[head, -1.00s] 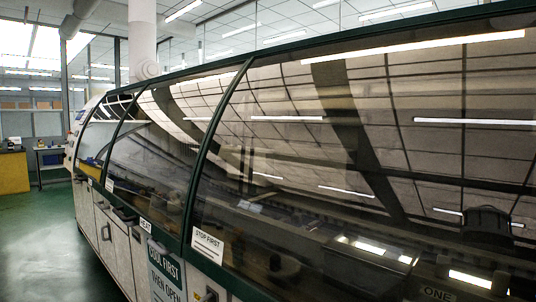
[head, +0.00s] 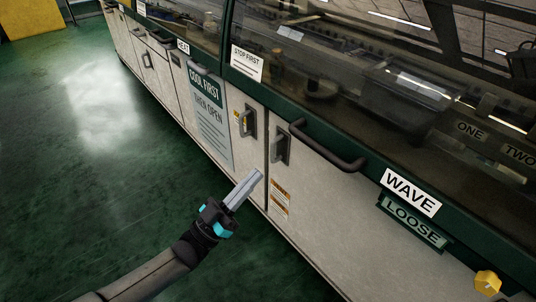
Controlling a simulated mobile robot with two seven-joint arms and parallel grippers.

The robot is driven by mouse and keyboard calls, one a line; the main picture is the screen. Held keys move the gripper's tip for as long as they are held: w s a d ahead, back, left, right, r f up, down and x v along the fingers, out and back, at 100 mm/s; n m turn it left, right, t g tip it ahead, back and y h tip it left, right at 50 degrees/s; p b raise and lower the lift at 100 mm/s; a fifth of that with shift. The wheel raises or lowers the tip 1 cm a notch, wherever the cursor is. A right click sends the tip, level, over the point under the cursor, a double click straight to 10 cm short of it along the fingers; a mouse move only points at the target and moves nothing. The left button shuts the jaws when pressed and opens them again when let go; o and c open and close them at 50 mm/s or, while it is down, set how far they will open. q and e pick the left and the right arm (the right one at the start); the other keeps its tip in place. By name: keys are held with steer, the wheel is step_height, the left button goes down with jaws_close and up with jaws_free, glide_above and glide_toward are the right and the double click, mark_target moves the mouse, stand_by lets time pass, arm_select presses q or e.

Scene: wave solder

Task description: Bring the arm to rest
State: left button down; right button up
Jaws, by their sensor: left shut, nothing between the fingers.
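My left gripper (head: 254,177) is in the lower middle of the head view. Its two grey fingers are together with nothing between them. My left arm (head: 160,272) reaches in from the bottom left, over the green floor. The fingertips point up and right toward the lower cabinet doors of the wave solder machine (head: 335,215). They appear below the two door handles and hold neither; the exact gap to the doors is hard to tell. My right gripper is not in view.
Two upright door handles (head: 280,146) and a dark horizontal bar handle (head: 328,146) stick out from the machine. Signs read WAVE (head: 411,193), LOOSE (head: 412,223) and COOL FIRST (head: 207,87). A yellow knob (head: 487,283) is at lower right. Green floor (head: 70,170) at left is clear.

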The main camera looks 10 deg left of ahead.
arm_select(q)
steer(key=s+a+f+n+g+y, duration=0.25)
steer(key=f+y, duration=0.35)
steer(key=f, duration=0.9)
steer(key=s+a+f+n+g+y, duration=0.2)
steer(key=s+a+f+g+y, duration=0.25)
steer(key=f, duration=0.95)
steer(key=s+f+g+y, duration=0.2)
steer(key=s+f+g, duration=0.3)
steer(key=s+f, duration=0.4)
steer(key=s+f+g+y, duration=0.2)
steer(key=s+f+g, duration=0.3)
steer(key=s, duration=1.2)
step_height(320, 180, down, 4)
steer(key=shift+a+r, duration=0.15)
steer(key=shift+a, duration=0.25)
steer(key=shift+s, duration=0.1)
